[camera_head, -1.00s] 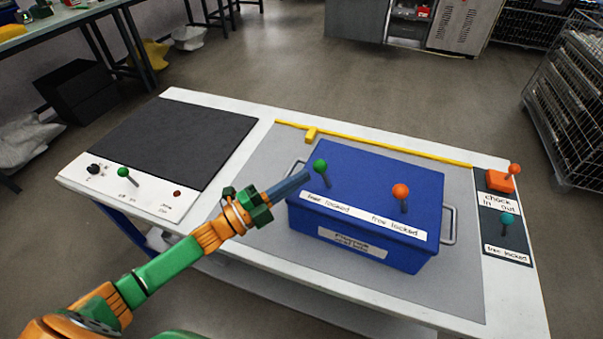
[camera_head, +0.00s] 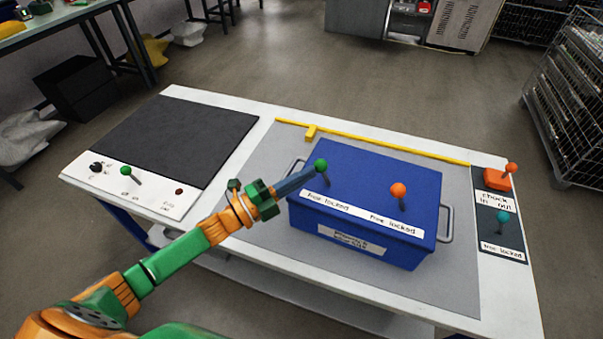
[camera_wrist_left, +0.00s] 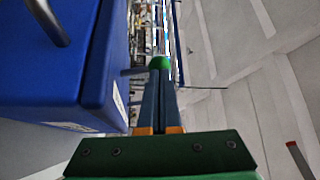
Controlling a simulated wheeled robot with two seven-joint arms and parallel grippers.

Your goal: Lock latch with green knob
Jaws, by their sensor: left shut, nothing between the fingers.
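The green knob (camera_head: 321,165) tops a short lever on the left part of the blue box's top. The lever leans slightly to the left. A strip in front of it reads "free locked". My left gripper (camera_head: 316,171) is shut, with nothing between its blue fingers; its tips are at the green knob, and I cannot tell whether they touch it. In the left wrist view the green knob (camera_wrist_left: 160,63) shows right beyond the fingertips, with the blue box (camera_wrist_left: 45,65) to the left. My right gripper is not in view.
An orange knob (camera_head: 398,190) stands on the right of the blue box (camera_head: 385,240). A teal knob (camera_head: 502,216) and an orange one (camera_head: 511,168) are on the right panel. A panel with another green knob (camera_head: 126,171) is at left. A yellow bar (camera_head: 390,146) lies behind the box.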

